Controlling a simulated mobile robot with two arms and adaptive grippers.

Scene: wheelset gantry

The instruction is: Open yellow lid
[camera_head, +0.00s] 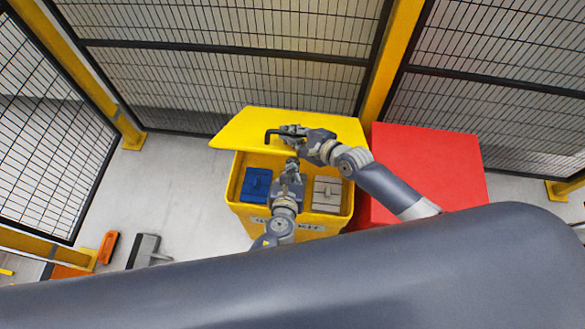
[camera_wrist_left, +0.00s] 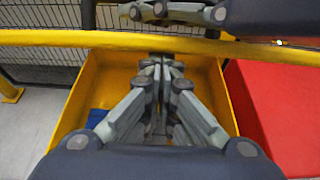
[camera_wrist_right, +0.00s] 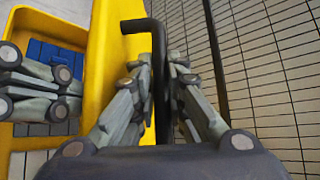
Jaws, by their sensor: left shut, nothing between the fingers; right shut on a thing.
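The yellow lid (camera_head: 240,128) is raised and tilted at the back of the yellow bin (camera_head: 240,210), whose inside shows. A black handle (camera_wrist_right: 140,25) stands out from the lid. My right gripper (camera_head: 284,131) is shut on the black handle, seen between its fingers in the right wrist view (camera_wrist_right: 166,65). My left gripper (camera_head: 292,162) is shut and empty over the bin opening, below the lid. In the left wrist view its fingers (camera_wrist_left: 162,62) meet in front of the yellow inside wall, and the lid's edge (camera_wrist_left: 60,38) crosses above.
In the bin lie a blue case (camera_head: 256,185) at left and a grey case (camera_head: 327,192) at right. A red box (camera_head: 430,165) stands close on the right. Mesh fencing (camera_head: 230,80) runs behind. Open floor (camera_head: 185,180) lies left, with an orange object (camera_head: 108,247).

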